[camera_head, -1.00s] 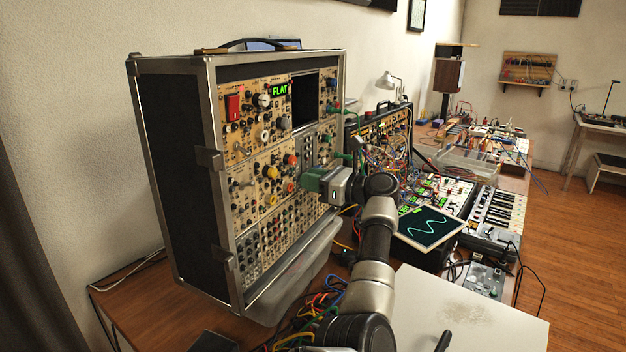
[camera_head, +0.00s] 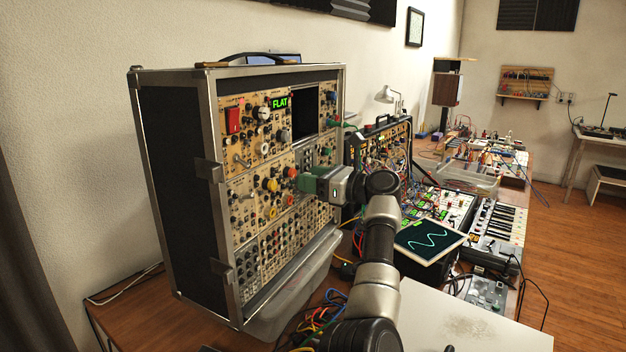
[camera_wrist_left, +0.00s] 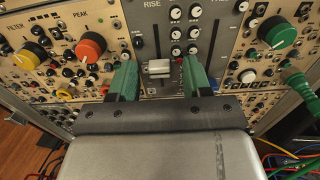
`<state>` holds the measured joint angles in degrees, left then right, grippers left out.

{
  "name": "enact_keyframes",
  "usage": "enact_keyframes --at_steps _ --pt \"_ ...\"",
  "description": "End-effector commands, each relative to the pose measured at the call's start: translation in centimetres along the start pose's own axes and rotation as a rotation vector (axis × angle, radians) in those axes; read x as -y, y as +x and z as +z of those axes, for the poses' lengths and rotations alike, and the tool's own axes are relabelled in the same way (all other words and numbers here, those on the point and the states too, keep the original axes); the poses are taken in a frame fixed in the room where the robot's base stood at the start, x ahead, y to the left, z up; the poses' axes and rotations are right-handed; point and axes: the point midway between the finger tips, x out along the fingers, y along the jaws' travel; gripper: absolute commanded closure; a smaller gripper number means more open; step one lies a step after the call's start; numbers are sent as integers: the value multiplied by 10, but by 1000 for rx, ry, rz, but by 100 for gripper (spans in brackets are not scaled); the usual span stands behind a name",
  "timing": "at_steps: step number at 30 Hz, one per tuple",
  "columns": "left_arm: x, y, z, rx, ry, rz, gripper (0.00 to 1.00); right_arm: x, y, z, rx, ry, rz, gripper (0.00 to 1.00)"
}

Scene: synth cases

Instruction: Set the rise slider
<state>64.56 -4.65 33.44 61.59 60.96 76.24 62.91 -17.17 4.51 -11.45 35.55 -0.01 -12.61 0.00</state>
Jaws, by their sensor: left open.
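The rise slider (camera_wrist_left: 159,67) has a light cap in a dark vertical slot on a grey panel, under the word RISE, in the left wrist view. The cap is low in the visible part of the slot. My left gripper (camera_wrist_left: 156,82) is open, with one green finger on each side of the cap and a visible gap on both sides. In the head view my left gripper (camera_head: 303,182) is at the front of the synth case (camera_head: 167,180), and the slider is hidden behind it. My right gripper is not in view.
An orange PEAK knob (camera_wrist_left: 90,47) is left of the gripper, and a large green knob (camera_wrist_left: 277,32) is right. A green plug (camera_wrist_left: 295,77) with a cable is at the right. A small FLAT display (camera_head: 279,103) is lit high on the case.

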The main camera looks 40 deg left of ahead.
Motion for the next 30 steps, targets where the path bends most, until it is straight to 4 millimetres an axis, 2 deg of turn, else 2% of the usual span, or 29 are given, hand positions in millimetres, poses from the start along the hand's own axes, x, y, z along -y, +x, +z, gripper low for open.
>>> enact_keyframes --at_steps 5,8,15,21,30 --pt "0 -8 -1 -1 0 -2 51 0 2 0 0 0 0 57" --pt "1 -23 -2 -1 -1 -4 51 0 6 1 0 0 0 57" --pt "1 -72 -2 -1 -1 -4 51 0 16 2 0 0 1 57" --pt "1 -100 -1 1 1 -2 51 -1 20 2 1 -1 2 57" --pt "0 -109 0 0 0 0 51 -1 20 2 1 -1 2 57"
